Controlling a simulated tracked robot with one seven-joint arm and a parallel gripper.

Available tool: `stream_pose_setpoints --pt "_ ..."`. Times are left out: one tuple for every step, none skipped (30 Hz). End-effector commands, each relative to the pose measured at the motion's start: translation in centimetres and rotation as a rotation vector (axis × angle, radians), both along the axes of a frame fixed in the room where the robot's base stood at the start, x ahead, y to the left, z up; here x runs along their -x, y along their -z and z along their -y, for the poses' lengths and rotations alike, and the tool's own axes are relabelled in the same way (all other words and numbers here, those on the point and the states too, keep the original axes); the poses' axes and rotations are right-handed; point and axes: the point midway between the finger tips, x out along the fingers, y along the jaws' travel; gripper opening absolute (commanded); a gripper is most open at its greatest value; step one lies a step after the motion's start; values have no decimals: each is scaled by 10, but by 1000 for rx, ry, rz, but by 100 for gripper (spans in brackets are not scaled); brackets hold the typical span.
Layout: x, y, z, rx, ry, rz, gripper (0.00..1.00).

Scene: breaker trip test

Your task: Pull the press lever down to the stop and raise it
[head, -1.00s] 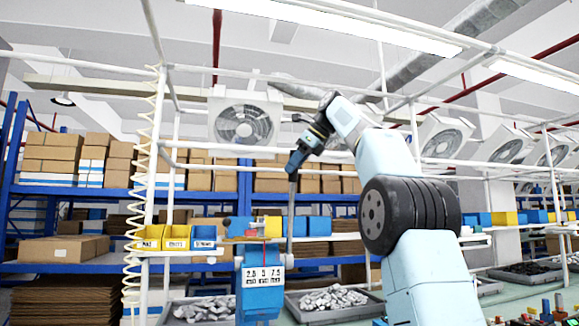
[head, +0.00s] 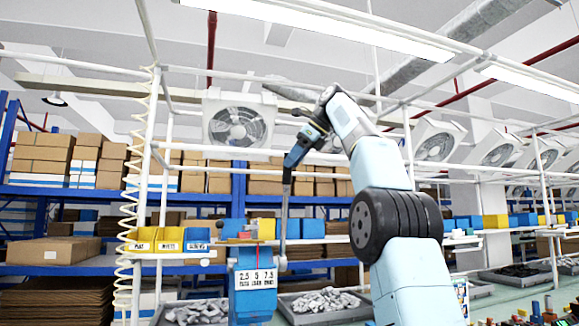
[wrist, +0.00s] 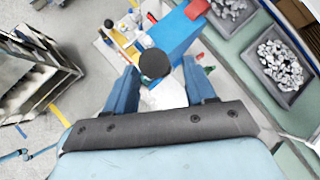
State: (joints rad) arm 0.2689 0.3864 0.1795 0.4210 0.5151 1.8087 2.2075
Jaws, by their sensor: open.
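The blue press (head: 254,280) stands left of my arm in the head view, with a number plate on its front. Its grey lever (head: 284,222) rises almost upright from its right side to my gripper (head: 289,168). In the wrist view, the lever's round black knob (wrist: 154,64) shows between the two blue fingers of my gripper (wrist: 161,84). The fingers are apart, with visible gaps on both sides of the knob. The blue press body (wrist: 172,32) lies beyond the knob. The lever rod is hidden under the knob there.
Yellow bins (head: 168,240) sit on a rail left of the press. Grey trays of metal parts (head: 322,304) stand on the bench behind it. A white frame post (head: 154,190) and coiled hose are at left. A grey rack (wrist: 35,75) shows in the wrist view.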

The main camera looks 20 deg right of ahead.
Motion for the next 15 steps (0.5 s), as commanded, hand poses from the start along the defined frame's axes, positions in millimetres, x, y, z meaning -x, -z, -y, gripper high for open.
stream_pose_setpoints --pt "0 -2 1 -1 0 2 55" --pt "1 -3 2 0 -1 1 55" --pt "1 -4 3 -1 -2 0 55" --pt "2 -5 3 -1 -2 0 55" --pt "3 -6 4 0 -1 1 55" --pt "3 -7 4 0 -1 1 55" --pt "4 -7 5 -1 -2 0 55" --pt "5 -8 5 -1 -1 0 55" --pt "5 -8 6 0 -1 -1 55" --pt "5 -9 6 -1 -1 0 55" --pt "6 -9 7 -1 0 1 55" --pt "6 -10 7 0 -1 0 55" --pt "7 -10 8 0 -1 0 55" --pt "8 -11 8 0 -1 0 55" --pt "8 -11 8 0 -1 0 55"
